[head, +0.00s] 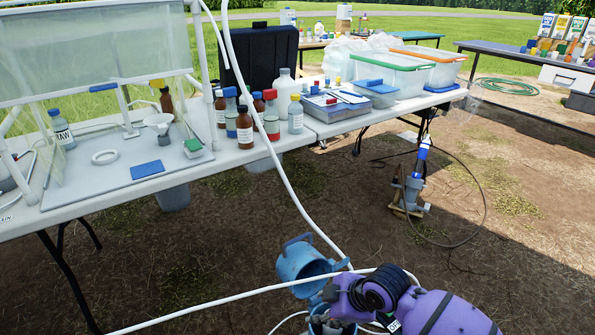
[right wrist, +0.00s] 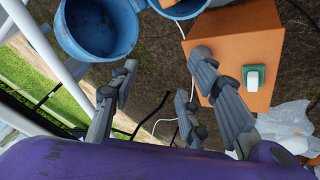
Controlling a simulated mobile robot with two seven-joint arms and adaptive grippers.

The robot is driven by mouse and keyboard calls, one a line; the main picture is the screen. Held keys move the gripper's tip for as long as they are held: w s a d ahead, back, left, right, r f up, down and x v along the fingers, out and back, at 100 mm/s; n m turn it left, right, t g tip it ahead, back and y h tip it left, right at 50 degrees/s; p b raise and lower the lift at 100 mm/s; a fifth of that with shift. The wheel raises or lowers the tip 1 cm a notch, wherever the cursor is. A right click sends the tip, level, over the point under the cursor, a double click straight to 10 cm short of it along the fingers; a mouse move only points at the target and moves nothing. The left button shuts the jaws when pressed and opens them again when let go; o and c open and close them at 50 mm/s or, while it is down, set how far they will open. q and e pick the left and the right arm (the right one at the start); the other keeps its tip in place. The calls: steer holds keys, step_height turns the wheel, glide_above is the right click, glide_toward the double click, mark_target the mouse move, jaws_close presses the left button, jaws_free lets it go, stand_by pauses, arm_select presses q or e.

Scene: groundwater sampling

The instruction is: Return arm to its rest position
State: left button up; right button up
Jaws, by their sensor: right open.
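My right arm (head: 440,312), purple with dark joints, reaches in at the bottom of the head view, low in front of the table. Its fingers are hard to make out there. In the right wrist view my right gripper (right wrist: 160,88) has its grey fingers spread apart with nothing between them. A blue bucket (head: 300,262) stands just left of the arm in the head view and shows at the top left of the wrist view (right wrist: 98,28). My left gripper is not in view.
A white table (head: 100,185) carries bottles, a tray and bins. A white hose (head: 285,180) hangs down towards the buckets. An orange-brown box (right wrist: 235,50) lies right of the fingers in the wrist view. A pump-like device (head: 410,190) stands on the ground. Bare ground lies at right.

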steer(key=s+f+m+t+y, duration=0.1)
steer(key=s+f+m+t, duration=0.35)
steer(key=s+m, duration=0.65)
steer(key=s+d+f+m+g+h, duration=0.15)
steer(key=s+d, duration=0.35)
steer(key=s, duration=0.7)
steer(key=s+d+f+m+h, duration=0.2)
steer(key=s+d+f+m, duration=0.15)
steer(key=s, duration=0.95)
steer(key=s+d+f+m+g+h, duration=0.15)
steer(key=s+d, duration=0.35)
steer(key=s, duration=0.7)
arm_select(q)
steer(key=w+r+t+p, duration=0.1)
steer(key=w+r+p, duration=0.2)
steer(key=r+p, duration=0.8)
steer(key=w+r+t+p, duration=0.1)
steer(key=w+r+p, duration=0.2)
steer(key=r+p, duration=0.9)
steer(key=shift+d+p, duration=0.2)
steer(key=shift+p, duration=0.85)
arm_select(e)
steer(key=w+r+t, duration=0.1)
steer(key=w+r, duration=0.3)
steer(key=r, duration=0.8)
steer(key=w+r+t, duration=0.1)
steer(key=w+r, duration=0.3)
steer(key=r, duration=0.7)
steer(key=shift+a+r+n+t, duration=0.35)
steer(key=shift+r, duration=0.05)
